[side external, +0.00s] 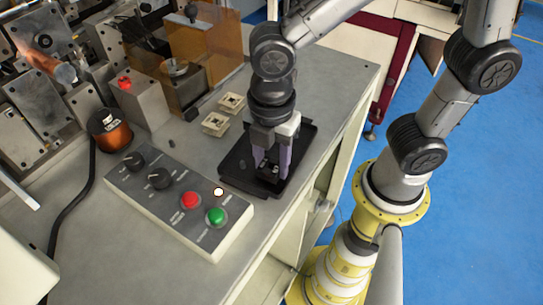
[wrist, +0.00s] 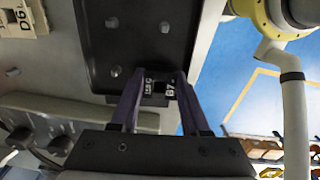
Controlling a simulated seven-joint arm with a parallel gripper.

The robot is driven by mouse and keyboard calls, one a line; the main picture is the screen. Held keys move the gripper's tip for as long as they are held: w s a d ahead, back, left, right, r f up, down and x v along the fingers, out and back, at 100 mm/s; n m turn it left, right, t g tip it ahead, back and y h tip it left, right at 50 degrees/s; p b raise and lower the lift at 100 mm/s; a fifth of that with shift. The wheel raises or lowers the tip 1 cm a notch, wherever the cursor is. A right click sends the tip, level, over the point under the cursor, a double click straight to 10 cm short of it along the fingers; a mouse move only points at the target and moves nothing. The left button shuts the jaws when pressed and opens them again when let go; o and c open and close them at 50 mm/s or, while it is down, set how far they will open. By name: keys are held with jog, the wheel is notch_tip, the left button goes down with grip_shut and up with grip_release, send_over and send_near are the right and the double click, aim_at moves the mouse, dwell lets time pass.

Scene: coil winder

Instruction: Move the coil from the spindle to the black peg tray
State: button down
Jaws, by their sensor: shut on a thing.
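My gripper (side external: 271,168) points down over the black peg tray (side external: 237,178), its purple fingers low over the tray's front part. In the wrist view the fingers (wrist: 160,80) are shut on a small dark part with white markings (wrist: 157,89), which I take to be the coil. The fingers hide part of it, and I cannot tell whether it sits on a peg or just above the tray. Grey pegs stand bare on the tray, which also shows in the wrist view (wrist: 138,45). I cannot make out the spindle clearly among the winder parts.
Two cream square bobbins (side external: 232,102) lie left of the tray. A control box (side external: 180,200) with knobs and red and green buttons stands near the tray's left side. A copper wire spool (side external: 110,131) and the winder with amber guards (side external: 195,52) are farther left.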

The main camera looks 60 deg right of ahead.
jog(key=shift+f, duration=0.45)
jog(key=shift+c, duration=1.5)
grip_release()
notch_tip(320, 180, up, 14)
jog(key=shift+f, duration=0.1)
